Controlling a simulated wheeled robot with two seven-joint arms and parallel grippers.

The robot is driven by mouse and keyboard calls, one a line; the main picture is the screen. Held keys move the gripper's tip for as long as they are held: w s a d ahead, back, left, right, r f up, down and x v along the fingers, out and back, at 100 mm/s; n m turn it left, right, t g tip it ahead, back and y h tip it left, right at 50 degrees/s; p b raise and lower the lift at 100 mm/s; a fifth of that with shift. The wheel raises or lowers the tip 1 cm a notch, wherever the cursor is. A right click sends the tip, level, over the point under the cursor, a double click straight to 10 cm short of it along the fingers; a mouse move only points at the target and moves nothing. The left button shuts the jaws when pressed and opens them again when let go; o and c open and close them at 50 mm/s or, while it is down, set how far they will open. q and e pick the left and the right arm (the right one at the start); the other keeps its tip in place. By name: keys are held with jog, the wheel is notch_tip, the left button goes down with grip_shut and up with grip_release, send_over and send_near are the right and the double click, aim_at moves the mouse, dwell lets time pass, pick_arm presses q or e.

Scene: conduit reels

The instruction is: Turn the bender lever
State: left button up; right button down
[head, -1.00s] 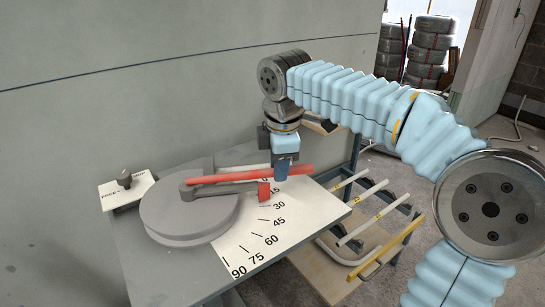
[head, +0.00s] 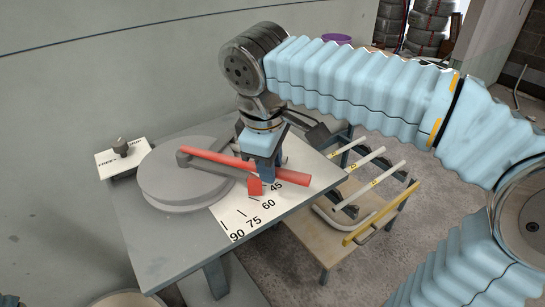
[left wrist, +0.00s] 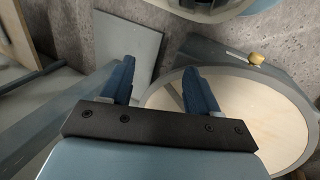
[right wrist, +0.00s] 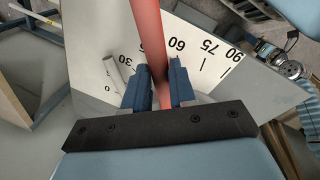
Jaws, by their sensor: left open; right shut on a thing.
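The bender lever has a long red handle (head: 221,161) on a grey arm, pivoting over the round grey bender disc (head: 165,183). A red pointer (head: 254,187) hangs from the lever over the white angle scale (head: 229,213), between the 45 and 60 marks as seen in the head view. My right gripper (head: 267,177) is shut on the red handle. The right wrist view shows the red handle (right wrist: 150,40) between its fingers (right wrist: 158,85), near the 60. My left gripper (left wrist: 158,80) is open and empty in the left wrist view, above the floor; it is out of the head view.
A small panel with a dark knob (head: 121,147) sits left of the disc. A low wooden cart (head: 312,244) with white and yellow bent tubes stands right of the bender table. A round tub with a pale wooden top (left wrist: 245,120) is below my left gripper.

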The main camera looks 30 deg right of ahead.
dwell(0.3)
jog(key=c, duration=0.9)
grip_release()
jog(key=shift+a+r, duration=0.1)
jog(key=r+p, duration=0.1)
jog(key=r, duration=0.3)
jog(key=s+a+r+p, duration=0.1)
jog(key=r, duration=0.4)
jog(key=a+r+p, duration=0.1)
jog(key=r, duration=0.3)
jog(key=shift+s+r, duration=0.2)
jog(key=shift+s, duration=0.15)
